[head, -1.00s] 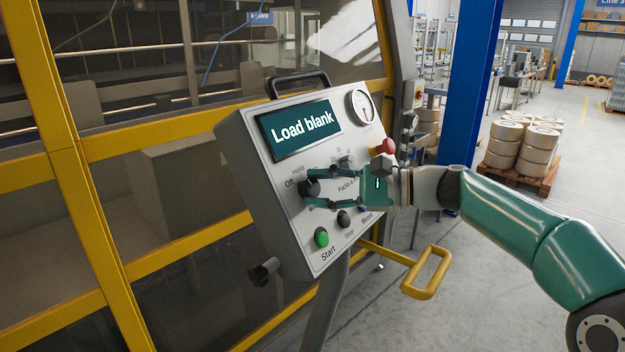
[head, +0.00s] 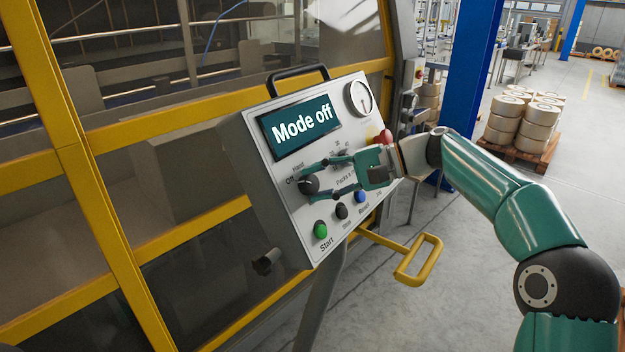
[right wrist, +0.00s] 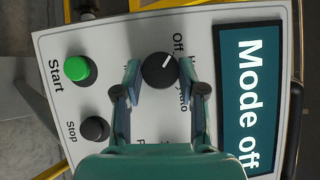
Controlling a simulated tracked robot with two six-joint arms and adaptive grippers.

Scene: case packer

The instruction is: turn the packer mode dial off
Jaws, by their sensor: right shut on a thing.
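The black mode dial (head: 309,185) sits on the left part of the grey control panel (head: 290,215), beside the "Off" label. In the right wrist view the dial (right wrist: 159,70) shows its white pointer line turned toward "Off". The display (head: 300,127) reads "Mode off"; it also shows in the right wrist view (right wrist: 250,95). My right gripper (head: 310,183) is shut on the dial, with one finger on each side of it, as the right wrist view (right wrist: 160,82) shows. My left gripper is not in view.
A green Start button (head: 320,230), a black button (head: 342,211) and a blue button (head: 360,196) line the panel's lower edge. A red button (head: 384,137) and a round gauge (head: 359,98) are at its right. A yellow handle (head: 420,262) juts out below.

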